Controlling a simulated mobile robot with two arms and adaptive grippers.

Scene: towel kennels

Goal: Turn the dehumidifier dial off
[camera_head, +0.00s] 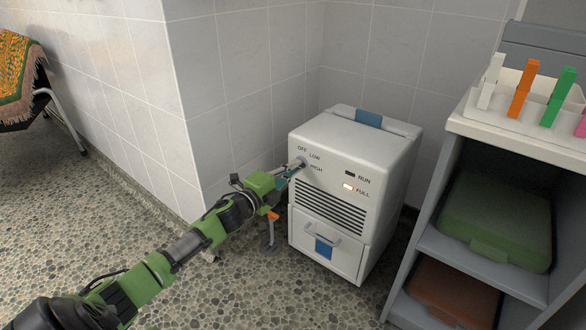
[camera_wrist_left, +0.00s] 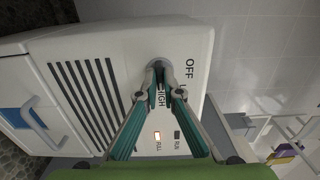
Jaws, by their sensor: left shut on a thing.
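The white dehumidifier (camera_head: 330,188) stands on the floor in the corner of tiled walls, its front towards me. Its dial (camera_head: 300,162) is at the upper left of the front, with OFF, LOW and HIGH printed around it. My left gripper (camera_head: 292,168) reaches it from the left and is shut on the dial. In the left wrist view the dial (camera_wrist_left: 157,64) sits between the fingertips of the gripper (camera_wrist_left: 160,80). The fingers cover part of the dial and labels, so I cannot tell its setting. The FULL lamp (camera_head: 348,187) is lit; the RUN lamp (camera_head: 350,174) is dark. My right gripper is not in view.
A grey shelf unit (camera_head: 428,235) stands to the right, holding a green box (camera_head: 497,215) and an orange-brown box (camera_head: 452,293). Several coloured clips stand in a white tray (camera_head: 505,107) on top.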

